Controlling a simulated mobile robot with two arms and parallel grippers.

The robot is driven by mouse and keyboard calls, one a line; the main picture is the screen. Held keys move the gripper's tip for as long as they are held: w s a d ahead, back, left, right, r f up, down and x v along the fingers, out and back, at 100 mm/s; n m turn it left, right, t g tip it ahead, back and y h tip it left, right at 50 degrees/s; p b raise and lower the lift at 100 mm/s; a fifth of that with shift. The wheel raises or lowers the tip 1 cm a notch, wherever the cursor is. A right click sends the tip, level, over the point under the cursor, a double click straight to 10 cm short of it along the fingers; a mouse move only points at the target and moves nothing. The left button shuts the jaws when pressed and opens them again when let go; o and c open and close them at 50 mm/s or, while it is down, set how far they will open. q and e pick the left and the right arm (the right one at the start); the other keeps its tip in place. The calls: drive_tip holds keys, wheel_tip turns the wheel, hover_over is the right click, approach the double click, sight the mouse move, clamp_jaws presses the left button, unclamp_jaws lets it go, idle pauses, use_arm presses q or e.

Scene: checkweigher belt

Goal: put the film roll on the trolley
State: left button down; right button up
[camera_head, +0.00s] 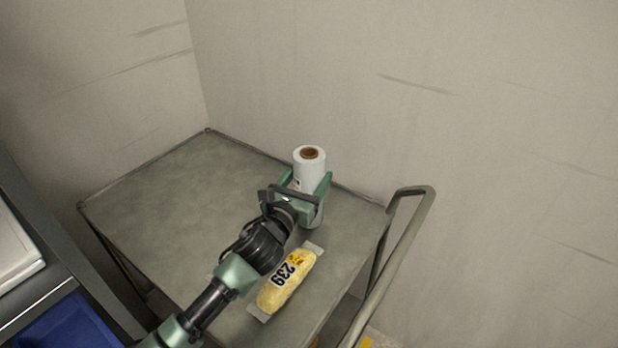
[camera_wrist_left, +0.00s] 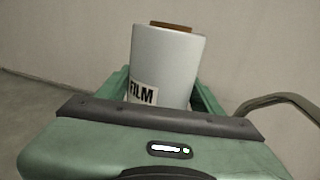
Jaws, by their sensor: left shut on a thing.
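The white film roll (camera_head: 311,162) stands upright over the far right part of the grey trolley's top (camera_head: 165,190). It has a brown core, and its FILM label shows in the wrist view, where the roll (camera_wrist_left: 165,65) rises between the green fingers. My left gripper (camera_head: 311,186) is shut on the roll, one finger on each side. The roll's lower end shows below the gripper, at or very near the trolley top; I cannot tell whether it touches. My right gripper is not in view.
A yellow pack marked 239 (camera_head: 286,284) lies on the trolley near the front, beside my left arm. The trolley's handle (camera_head: 396,250) rises at the right. Walls stand close behind. The trolley's left part is clear. A blue bin (camera_head: 65,325) is at the lower left.

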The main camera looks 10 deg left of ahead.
use_arm(q)
drive_tip(key=shift+r, duration=0.1)
drive_tip(key=shift+c, duration=1.3)
unclamp_jaws()
drive_tip(key=shift+s, duration=0.15)
drive_tip(key=s+a, duration=0.2)
drive_tip(key=s, duration=0.9)
drive_tip(key=shift+s+a+b, duration=0.15)
drive_tip(key=shift+s+b, duration=0.15)
drive_tip(key=shift+b, duration=0.1)
